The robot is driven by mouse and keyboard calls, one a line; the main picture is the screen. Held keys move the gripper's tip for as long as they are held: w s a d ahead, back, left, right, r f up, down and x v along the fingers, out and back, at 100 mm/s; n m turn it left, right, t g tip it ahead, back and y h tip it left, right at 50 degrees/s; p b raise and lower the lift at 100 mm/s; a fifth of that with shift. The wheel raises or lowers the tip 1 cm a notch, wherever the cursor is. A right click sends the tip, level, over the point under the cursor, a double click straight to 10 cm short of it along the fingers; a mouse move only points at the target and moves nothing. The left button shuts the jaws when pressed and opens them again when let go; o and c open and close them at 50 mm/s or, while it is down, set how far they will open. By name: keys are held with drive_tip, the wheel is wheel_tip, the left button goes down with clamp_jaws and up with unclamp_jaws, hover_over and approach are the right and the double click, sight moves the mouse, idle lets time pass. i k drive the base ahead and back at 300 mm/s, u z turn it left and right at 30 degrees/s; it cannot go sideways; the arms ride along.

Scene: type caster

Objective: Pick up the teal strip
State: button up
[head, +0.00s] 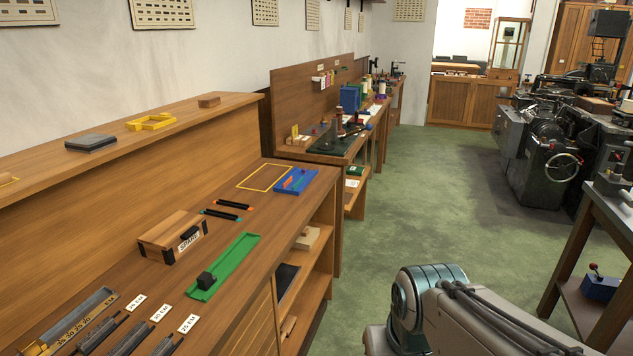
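On the wooden bench at left in the head view, a dark bar with teal ends (221,214) lies beside a similar dark bar with orange ends (235,204). Further back, a blue tray (310,177) holds thin coloured pieces, one reddish and one greenish or teal. They are too small to tell well, so I cannot tell which thing is the teal strip. My arm shows at the bottom right, but my gripper is out of view.
A yellow outlined rectangle (247,187) looks empty. Grey bars and labels fill the bench's near end. Green floor (430,200) is clear right of the bench.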

sight(301, 180)
drive_tip(key=z, duration=0.75)
drive_tip(key=i, duration=2.25)
drive_tip(key=u, duration=1.3)
drive_tip(key=i, duration=0.8)
